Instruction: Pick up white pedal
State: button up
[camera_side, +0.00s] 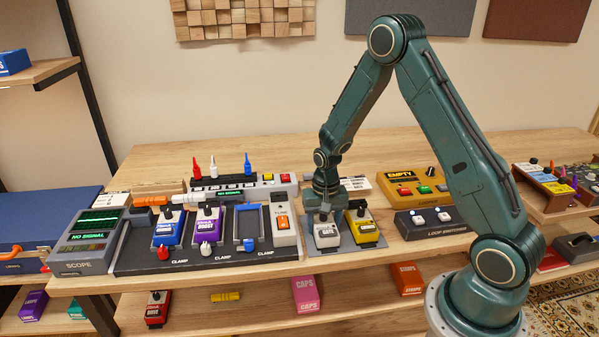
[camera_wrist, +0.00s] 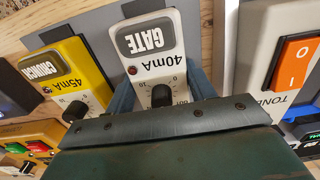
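The white pedal, labelled GATE (camera_side: 327,236), stands on a grey mat in the side view, left of the yellow pedal. It also shows in the wrist view (camera_wrist: 150,48), with its 40mA label and black knob facing me. My gripper (camera_side: 322,207) points down over the rear part of the white pedal. In the wrist view its teal fingers (camera_wrist: 160,95) lie on either side of the pedal, close to its sides. I cannot tell whether they touch it. The pedal's knob end is partly hidden by my gripper's dark palm bar.
The yellow CRUNCH pedal (camera_side: 362,227) stands close on the right. On the left is a black pedalboard (camera_side: 135,258) with blue and purple pedals, an empty blue-framed slot (camera_side: 247,228) and a white tuner (camera_side: 284,225). A loop switcher (camera_side: 432,222) stands further right.

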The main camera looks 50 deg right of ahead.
jog(key=shift+r, duration=0.2)
jog(key=shift+c, duration=0.3)
notch_tip(320, 180, up, 20)
jog(key=shift+f, duration=0.15)
dwell(0.5)
dwell(0.5)
jog(key=w+a+f, duration=0.4)
jog(key=w+a, duration=0.1)
jog(key=w, duration=0.3)
jog(key=w+a+f, duration=0.5)
jog(key=w+a, duration=0.1)
jog(key=w, duration=0.3)
jog(key=shift+w, duration=0.2)
jog(key=shift+f, duration=0.2)
jog(key=shift+f, duration=3.4)
jog(key=shift+f, duration=0.6)
